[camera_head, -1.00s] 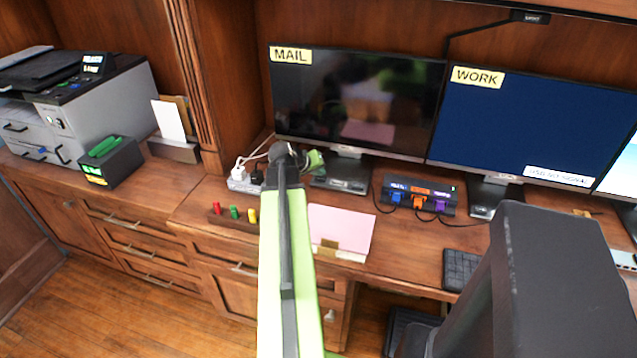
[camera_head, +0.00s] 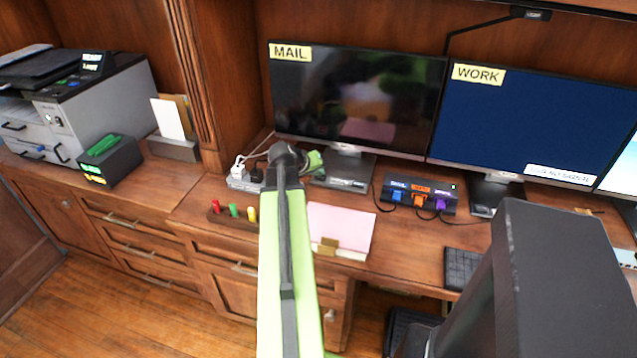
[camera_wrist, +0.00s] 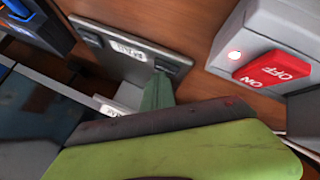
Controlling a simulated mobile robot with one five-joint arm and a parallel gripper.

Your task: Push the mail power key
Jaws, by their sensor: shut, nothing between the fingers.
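The mail monitor (camera_head: 350,90) has a dark screen and a yellow MAIL label. Its grey foot (camera_head: 345,176) stands on the desk behind my arm. In the wrist view the same foot (camera_wrist: 165,62) carries a small pale label (camera_wrist: 125,48), too blurred to read surely. My gripper (camera_head: 314,160), green and grey, is beside the left end of the foot. In the wrist view its green tip overlaps the foot's edge; contact is unclear. The gripper is shut and empty.
Pink paper (camera_head: 342,228), coloured pegs (camera_head: 234,211) and a cable box (camera_head: 420,195) are close by. The work monitor (camera_head: 530,120) stands right.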

